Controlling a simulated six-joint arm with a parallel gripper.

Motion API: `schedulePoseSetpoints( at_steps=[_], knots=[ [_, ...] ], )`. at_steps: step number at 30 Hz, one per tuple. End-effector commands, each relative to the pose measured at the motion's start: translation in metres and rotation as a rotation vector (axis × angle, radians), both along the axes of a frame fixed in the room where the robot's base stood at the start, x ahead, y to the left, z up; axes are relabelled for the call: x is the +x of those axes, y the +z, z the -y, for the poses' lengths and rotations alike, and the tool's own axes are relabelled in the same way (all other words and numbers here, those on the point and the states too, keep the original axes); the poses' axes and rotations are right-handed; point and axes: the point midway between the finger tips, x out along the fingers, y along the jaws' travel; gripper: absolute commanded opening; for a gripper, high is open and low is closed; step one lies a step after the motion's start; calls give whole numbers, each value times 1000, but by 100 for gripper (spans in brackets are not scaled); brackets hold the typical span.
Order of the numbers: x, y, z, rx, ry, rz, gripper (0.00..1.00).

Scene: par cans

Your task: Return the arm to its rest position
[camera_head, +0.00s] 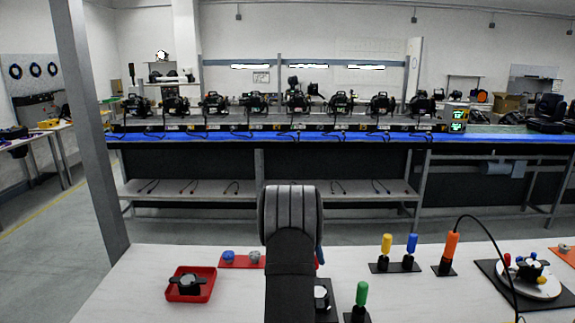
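My arm rises from the bottom middle of the view as a dark link with a rounded, ribbed top. It stands upright over the white near table (215,295). My gripper cannot be made out, so I cannot see whether it holds anything. The arm hides part of the table behind it, including part of a red flat piece (238,261) with a blue and a grey knob on it.
A red tray (207,293) with a black part is at left. Right of the arm stand green (361,294), yellow (386,243), blue (411,243) and orange (451,246) handles, and a white disc (530,285). Black lamps line the far blue bench (250,144).

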Motion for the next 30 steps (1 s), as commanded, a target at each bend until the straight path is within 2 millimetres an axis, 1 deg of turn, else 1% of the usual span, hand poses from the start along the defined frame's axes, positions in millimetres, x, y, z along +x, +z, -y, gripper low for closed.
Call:
schedulePoseSetpoints(
  at_steps=[1,17,19,26,30],
  knots=[
    [-3,-11,4,0,-1,-3,93],
    [-29,-109,36,0,0,-1,93],
    [-27,-90,35,-2,1,8,93],
    [-27,-43,35,-1,0,6,93],
    [-22,-43,21,-1,172,2,93]
  ],
)
